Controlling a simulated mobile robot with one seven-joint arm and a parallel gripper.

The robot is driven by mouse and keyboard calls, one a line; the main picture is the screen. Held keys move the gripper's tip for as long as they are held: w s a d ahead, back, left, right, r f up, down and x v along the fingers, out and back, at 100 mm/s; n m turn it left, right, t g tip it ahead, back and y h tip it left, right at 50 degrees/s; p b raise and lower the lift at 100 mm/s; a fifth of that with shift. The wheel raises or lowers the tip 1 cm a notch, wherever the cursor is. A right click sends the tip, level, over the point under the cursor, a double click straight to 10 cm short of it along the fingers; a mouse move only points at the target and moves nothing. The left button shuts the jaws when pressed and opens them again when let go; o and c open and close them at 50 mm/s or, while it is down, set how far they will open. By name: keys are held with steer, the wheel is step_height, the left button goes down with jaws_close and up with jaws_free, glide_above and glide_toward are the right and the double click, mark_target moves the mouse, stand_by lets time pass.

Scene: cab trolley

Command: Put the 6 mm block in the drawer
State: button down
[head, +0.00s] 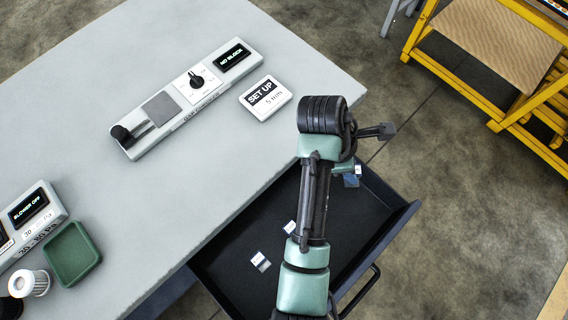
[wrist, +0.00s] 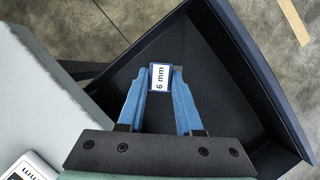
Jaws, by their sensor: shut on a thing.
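The 6 mm block (wrist: 160,77), with a white label reading "6 mm", is between the two blue fingertips of my gripper (wrist: 161,80) in the wrist view. My gripper is shut on it. The open dark drawer (wrist: 240,70) lies beneath the block; the gap between block and drawer floor is hard to judge. In the head view the drawer (head: 398,222) is pulled out from under the table, and my gripper (head: 352,180) is over its far right part, partly hidden by my arm. Two small labelled pieces (head: 260,262) lie on the drawer floor.
The grey table (head: 250,180) carries a gauge panel (head: 190,98) reading "NO BLOCK" and a "SET UP 5 mm" sign (head: 265,97). A green tray (head: 72,253) and a white filter (head: 30,283) are at lower left. A yellow trolley (head: 490,60) stands at upper right.

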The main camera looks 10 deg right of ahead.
steer(key=a+f+n+b, duration=0.1)
steer(key=f, duration=0.3)
steer(key=s+a+f+n+t+b, duration=0.1)
steer(key=a+f+n, duration=0.1)
steer(key=f, duration=0.3)
steer(key=a+f+n+b, duration=0.1)
steer(key=a+f, duration=0.1)
steer(key=f, duration=0.3)
steer(key=shift+s+f+t+b, duration=0.1)
steer(key=shift+s+t+b, duration=0.2)
steer(key=shift+t, duration=0.1)
steer(key=shift+f, duration=0.2)
steer(key=c, duration=0.6)
jaws_free()
steer(key=shift+r, duration=0.2)
